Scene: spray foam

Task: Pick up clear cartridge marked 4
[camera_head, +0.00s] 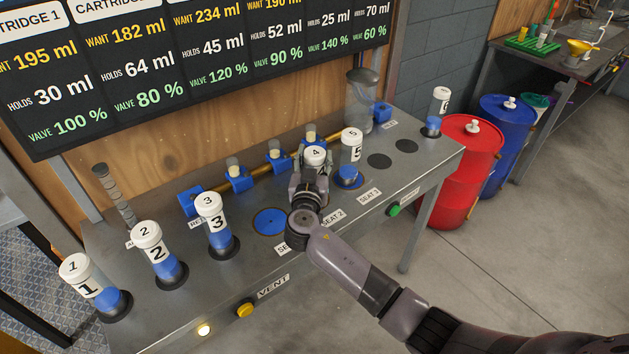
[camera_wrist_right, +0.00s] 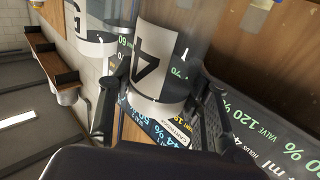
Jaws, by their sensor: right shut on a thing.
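The clear cartridge marked 4 (camera_head: 315,155) shows in the head view mainly as a white cap above my right gripper (camera_head: 312,174). My gripper is shut around its body. In the right wrist view the cartridge (camera_wrist_right: 155,65) shows its white label with a black 4 between the two dark fingers. Its lower end is hidden behind my gripper and wrist in the head view, so I cannot tell whether it touches the bench. Cartridge 5 (camera_head: 351,147) stands upright just to the right, close to the gripper. My left gripper is out of view.
Cartridges 1 (camera_head: 83,280), 2 (camera_head: 154,245) and 3 (camera_head: 213,217) stand along the left of the metal bench (camera_head: 215,290). A blue round seat (camera_head: 270,222) is empty. A brass pipe with blue valves (camera_head: 275,153) runs behind. Another cartridge (camera_head: 439,102) stands at the right end.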

